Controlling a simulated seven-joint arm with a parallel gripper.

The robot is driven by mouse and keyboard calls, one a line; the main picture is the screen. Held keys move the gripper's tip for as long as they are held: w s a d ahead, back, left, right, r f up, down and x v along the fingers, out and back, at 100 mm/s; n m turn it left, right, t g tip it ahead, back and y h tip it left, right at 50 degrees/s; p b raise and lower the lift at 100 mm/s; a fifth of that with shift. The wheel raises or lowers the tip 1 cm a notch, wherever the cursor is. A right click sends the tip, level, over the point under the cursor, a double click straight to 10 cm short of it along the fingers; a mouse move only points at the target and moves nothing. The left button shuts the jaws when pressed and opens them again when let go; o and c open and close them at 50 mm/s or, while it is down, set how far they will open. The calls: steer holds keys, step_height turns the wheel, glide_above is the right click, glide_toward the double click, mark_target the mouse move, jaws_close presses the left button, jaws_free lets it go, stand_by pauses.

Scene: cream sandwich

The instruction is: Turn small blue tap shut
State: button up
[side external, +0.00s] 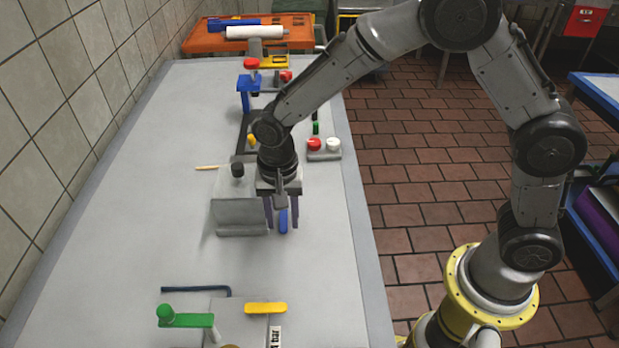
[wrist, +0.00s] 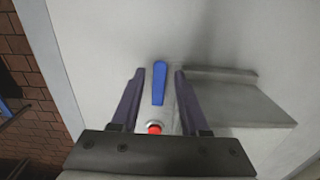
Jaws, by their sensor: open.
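The small blue tap shows as a narrow blue lever (side external: 283,221), which also shows in the wrist view (wrist: 159,85). My gripper (side external: 281,212) points down over it with its two dark purple fingers apart. In the wrist view the fingers of my gripper (wrist: 160,75) stand on either side of the lever, with gaps on both sides. The lever runs roughly along the fingers in that view. The tap's body is mostly hidden, and I cannot tell contact.
A red round part (wrist: 154,128) shows near the lever's lower end. A grey metal block (side external: 239,215) stands close to the left. A green-handled tap (side external: 185,320) and a yellow handle (side external: 265,308) are nearer the camera. The left of the table (side external: 110,240) is bare.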

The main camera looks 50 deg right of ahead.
steer(key=n, duration=0.2)
steer(key=d+n, duration=0.1)
steer(key=shift+s+d+n, duration=0.1)
steer(key=shift+s+n, duration=0.3)
steer(key=n, duration=0.2)
steer(key=d+n, duration=0.1)
steer(key=n, duration=0.1)
steer(key=shift+s+d, duration=0.2)
steer(key=d+n, duration=0.1)
steer(key=n, duration=0.2)
steer(key=shift+d+n, duration=0.2)
steer(key=shift+n, duration=0.1)
steer(key=n, duration=0.1)
steer(key=d+n, duration=0.1)
steer(key=n, duration=0.2)
steer(key=shift+w+d, duration=0.15)
steer(key=shift+w, duration=0.15)
step_height(320, 180, up, 13)
steer(key=s+d+r+m+t, duration=0.1)
steer(key=s+d+r+t, duration=0.3)
steer(key=s+d+r, duration=0.5)
steer(key=shift+s+d+r, duration=0.15)
steer(key=shift+s+r, duration=0.7)
steer(key=shift+r, duration=0.35)
